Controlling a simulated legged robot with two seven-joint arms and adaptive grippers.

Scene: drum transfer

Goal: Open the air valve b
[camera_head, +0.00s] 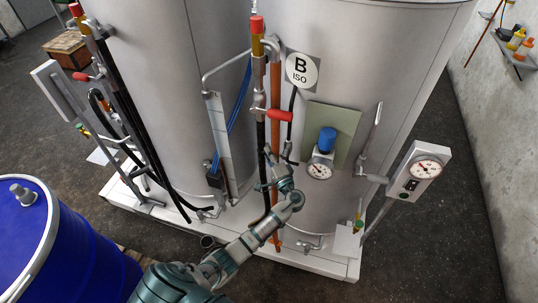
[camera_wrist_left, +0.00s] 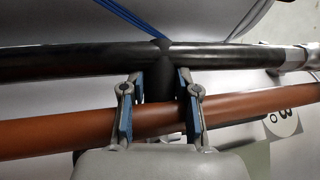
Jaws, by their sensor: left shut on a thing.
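Tank B (camera_head: 340,60) carries a round "B ISO" sign (camera_head: 301,69). A red-handled valve (camera_head: 280,114) sits just below the sign, beside an orange pipe (camera_head: 276,85). No label shows which valve is air valve b. My left gripper (camera_head: 268,172) is low on these pipes, below the red handle. In the left wrist view its two blue-padded fingers (camera_wrist_left: 157,95) stand either side of a dark stub (camera_wrist_left: 161,75) on the black pipe (camera_wrist_left: 80,67). The gripper is shut on this stub. The orange pipe crosses at the fingers. My right gripper is not in view.
A gauge with a blue cap (camera_head: 327,140) is right of my gripper. A gauge box (camera_head: 418,172) stands farther right. A blue drum (camera_head: 70,245) is at the lower left. Another tank (camera_head: 150,100) with hoses stands left. Dark floor (camera_head: 440,240) at the right is clear.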

